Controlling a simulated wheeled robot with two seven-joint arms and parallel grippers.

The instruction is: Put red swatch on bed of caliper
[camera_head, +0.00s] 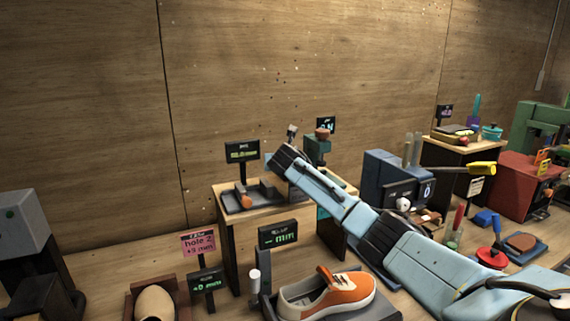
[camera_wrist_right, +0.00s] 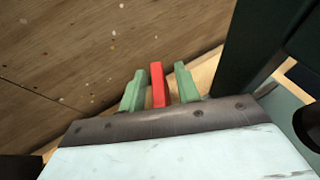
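The red swatch (camera_wrist_right: 158,85) shows in the right wrist view as a narrow upright strip. My right gripper (camera_wrist_right: 160,80) has its two green fingers on either side of it, with visible gaps, so it looks open. In the head view my right arm reaches from the lower right to the small wooden stand; the fingertips and the swatch are hidden behind it. What looks like the caliper (camera_head: 239,200) is a dark grey bed with upright jaws and an orange knob, on the stand's left part, left of the arm's end. My left gripper is not in view.
A display (camera_head: 242,151) stands behind the caliper and a green device (camera_head: 316,148) behind the arm's end. An orange-and-white sneaker (camera_head: 328,295) sits in front of the stand (camera_head: 228,240). A blue machine (camera_head: 381,172) and a red machine (camera_head: 497,188) stand to the right.

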